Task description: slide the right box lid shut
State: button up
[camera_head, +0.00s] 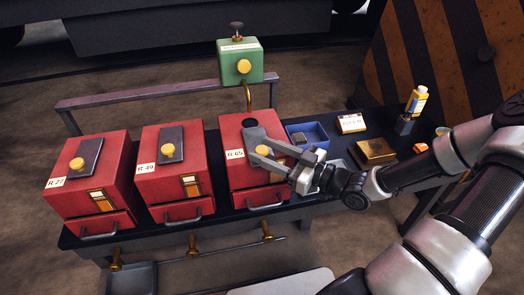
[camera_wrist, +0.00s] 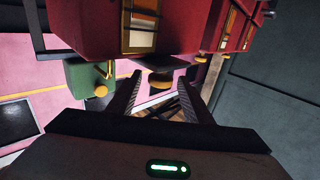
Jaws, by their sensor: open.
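The right box (camera_head: 235,180) is red, labelled R 65, and stands at the right end of the row of three. A dark patch (camera_head: 250,122) shows near the top of its sloping face. The knob also shows between the fingers in the head view (camera_head: 262,150). Whether the fingers touch it cannot be told.
Two similar red boxes, the left (camera_head: 95,185) and the middle (camera_head: 178,165), have dark lids with brass knobs. A green box (camera_head: 240,62) stands behind on a post. A blue tray (camera_head: 308,135), a brass block (camera_head: 374,152) and a yellow bottle (camera_head: 417,100) are to the right.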

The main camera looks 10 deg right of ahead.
aim_at(257, 140)
jog(key=shift+w+a, duration=0.5)
jog(key=shift+a, duration=0.05)
grip_shut()
jog(key=shift+w, duration=0.2)
jog(key=w, duration=0.6)
jog(key=shift+w+f, duration=0.1)
jog(key=shift+w, duration=0.05)
jog(key=shift+w+d, duration=0.1)
grip_release()
jog(key=shift+w, duration=0.1)
